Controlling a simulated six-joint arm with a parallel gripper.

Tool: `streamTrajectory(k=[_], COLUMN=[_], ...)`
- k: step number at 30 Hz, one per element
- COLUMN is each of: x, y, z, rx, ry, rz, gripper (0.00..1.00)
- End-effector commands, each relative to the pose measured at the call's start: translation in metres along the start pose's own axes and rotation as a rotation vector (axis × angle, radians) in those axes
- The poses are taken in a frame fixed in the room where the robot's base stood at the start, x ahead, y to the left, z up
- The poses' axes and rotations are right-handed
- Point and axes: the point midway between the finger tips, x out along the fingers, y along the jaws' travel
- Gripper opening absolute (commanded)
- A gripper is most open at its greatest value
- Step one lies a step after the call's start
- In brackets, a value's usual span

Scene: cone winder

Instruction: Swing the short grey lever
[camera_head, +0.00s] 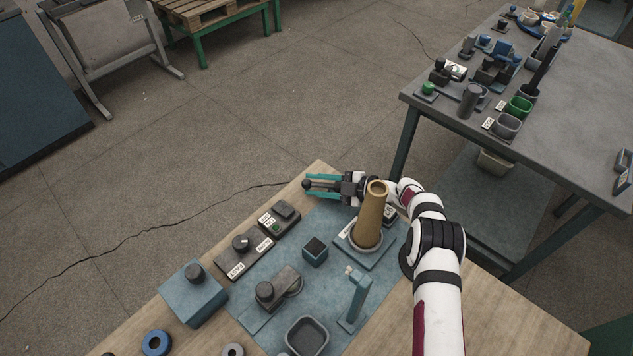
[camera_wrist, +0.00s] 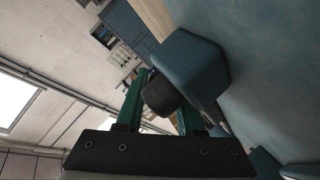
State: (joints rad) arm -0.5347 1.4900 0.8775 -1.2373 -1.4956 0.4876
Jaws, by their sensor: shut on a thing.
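My gripper (camera_head: 308,184) is at the far edge of the wooden table, its two teal fingers pointing left. They are closed around a small dark round knob (camera_head: 306,185). In the wrist view the fingers (camera_wrist: 158,100) stand on both sides of a dark grey knob (camera_wrist: 160,97). No shaft or pivot of a lever shows clearly there, so I cannot tell how the knob is mounted. A low unit with a dark grey knob (camera_head: 265,290) sits on the blue mat, apart from my gripper; I cannot tell whether it is a lever.
A tan cone (camera_head: 370,215) stands upright close to my wrist. A blue box (camera_head: 190,300) with a dark knob stands at the left.

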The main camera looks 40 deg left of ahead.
Motion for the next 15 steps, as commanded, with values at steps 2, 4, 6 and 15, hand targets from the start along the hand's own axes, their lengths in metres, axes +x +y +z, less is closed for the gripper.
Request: streamTrajectory(k=[2,4,6,15], x=[-0.0012,-0.0011,-0.0011,-0.0006], y=[-0.0002,-0.0004,-0.0005,-0.0007], z=[0.0000,-0.0003,-0.0003,-0.0005], rx=[-0.004,-0.004,-0.004,-0.004], ry=[0.006,0.007,0.007,0.007], rz=[-0.008,-0.010,-0.010,-0.010], gripper=[0.00,0.00,0.00,0.49])
